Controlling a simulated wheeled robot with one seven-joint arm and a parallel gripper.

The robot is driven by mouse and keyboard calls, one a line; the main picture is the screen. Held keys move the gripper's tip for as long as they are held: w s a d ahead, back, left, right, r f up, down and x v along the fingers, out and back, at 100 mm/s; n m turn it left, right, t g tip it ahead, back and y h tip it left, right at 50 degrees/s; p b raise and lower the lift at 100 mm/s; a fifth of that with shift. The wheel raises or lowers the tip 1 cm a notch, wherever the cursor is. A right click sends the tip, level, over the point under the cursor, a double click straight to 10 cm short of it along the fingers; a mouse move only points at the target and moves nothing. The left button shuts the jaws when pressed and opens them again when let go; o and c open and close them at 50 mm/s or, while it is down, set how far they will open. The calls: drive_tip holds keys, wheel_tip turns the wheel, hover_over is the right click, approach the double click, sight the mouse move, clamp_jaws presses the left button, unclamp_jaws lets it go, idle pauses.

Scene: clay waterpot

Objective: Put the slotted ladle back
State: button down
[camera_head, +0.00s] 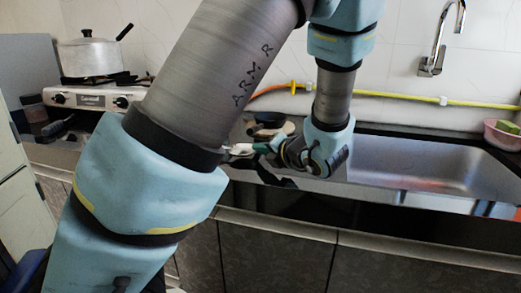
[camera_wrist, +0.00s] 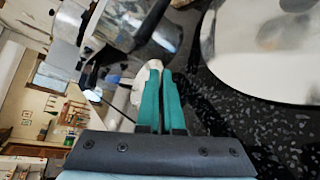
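My gripper (camera_wrist: 160,72) has green fingers, close together with only a narrow gap. In the head view my gripper (camera_head: 256,148) points left, low over the dark counter. A pale, smooth piece (camera_wrist: 142,80) lies at the fingertips and shows beside the left finger; I take it for part of the slotted ladle. It also shows as a small white shape (camera_head: 238,149) just left of the fingers in the head view. The fingers appear shut on it. No slots can be made out, and the rest of it is hidden or too small to tell.
A metal pot (camera_head: 88,56) stands on the gas stove (camera_head: 90,98) at the left. A dark bowl (camera_head: 268,118) sits behind my gripper. The sink (camera_head: 435,165) and tap (camera_head: 436,60) are at the right, with a pink basin (camera_head: 503,135). A large pale round thing (camera_wrist: 265,50) fills the wrist view's upper right.

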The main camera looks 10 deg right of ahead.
drive_tip(key=shift+f, duration=0.65)
drive_tip(key=c, duration=1)
unclamp_jaws()
drive_tip(key=shift+s, duration=0.1)
